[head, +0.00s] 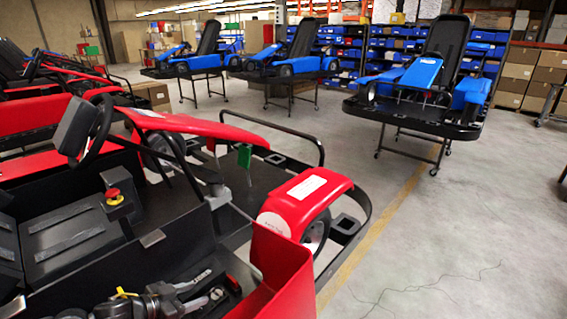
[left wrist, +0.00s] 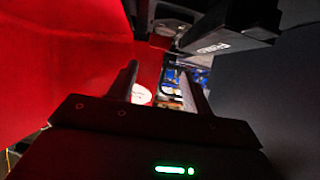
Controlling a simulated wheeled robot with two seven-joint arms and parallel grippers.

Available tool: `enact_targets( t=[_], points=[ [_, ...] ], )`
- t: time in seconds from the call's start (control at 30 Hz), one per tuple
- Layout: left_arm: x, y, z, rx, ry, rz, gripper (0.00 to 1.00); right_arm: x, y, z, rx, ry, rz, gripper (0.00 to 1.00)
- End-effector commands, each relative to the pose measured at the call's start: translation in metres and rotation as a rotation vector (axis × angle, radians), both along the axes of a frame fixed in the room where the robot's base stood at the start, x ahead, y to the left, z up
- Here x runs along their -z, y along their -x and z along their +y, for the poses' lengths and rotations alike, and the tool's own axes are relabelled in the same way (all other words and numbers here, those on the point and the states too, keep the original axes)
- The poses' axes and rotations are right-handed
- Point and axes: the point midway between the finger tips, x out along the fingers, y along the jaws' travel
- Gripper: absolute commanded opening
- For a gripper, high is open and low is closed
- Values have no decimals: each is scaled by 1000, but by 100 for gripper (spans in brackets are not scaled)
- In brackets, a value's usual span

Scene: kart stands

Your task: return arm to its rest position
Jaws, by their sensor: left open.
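My left gripper (head: 214,284) is at the bottom of the head view, its arm low beside the nearest red kart (head: 190,124). Its two fingers are apart with nothing visible between them. A red side panel (head: 283,275) stands just to the right of the fingers. In the left wrist view, the open fingers of my left gripper (left wrist: 160,75) point away from the camera. A red surface (left wrist: 70,70) fills the left side there, and a dark surface (left wrist: 290,90) the right. I cannot tell if the arm touches anything. My right gripper is not in view.
The near kart has a steering wheel (head: 92,130) and a red stop button (head: 114,196). Blue karts (head: 420,74) stand on wheeled stands at the back. Blue bin shelves (head: 345,55) and cardboard boxes (head: 515,78) line the rear. The floor (head: 470,220) at right is clear.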

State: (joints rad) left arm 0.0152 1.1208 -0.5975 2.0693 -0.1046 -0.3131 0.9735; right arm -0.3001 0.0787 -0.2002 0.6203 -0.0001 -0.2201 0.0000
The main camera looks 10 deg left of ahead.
Motion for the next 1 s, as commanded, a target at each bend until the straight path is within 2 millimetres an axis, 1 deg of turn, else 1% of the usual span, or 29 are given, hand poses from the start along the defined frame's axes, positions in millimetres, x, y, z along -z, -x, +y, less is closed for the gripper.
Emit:
enact_targets(
  t=[0.17,0.5,0.7,0.83,0.93,1.0],
  points=[
    [5,-11,-7,-1,3,0,50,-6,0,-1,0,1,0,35],
    [33,-60,-35,0,2,-1,50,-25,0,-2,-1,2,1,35],
    [49,-82,-48,0,1,0,50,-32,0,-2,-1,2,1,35],
    [55,-91,-52,0,1,0,50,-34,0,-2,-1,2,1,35],
    [62,-91,-53,0,0,0,50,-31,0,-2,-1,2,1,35],
    [57,-91,-53,0,-1,0,50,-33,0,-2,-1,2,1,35]
  ],
)
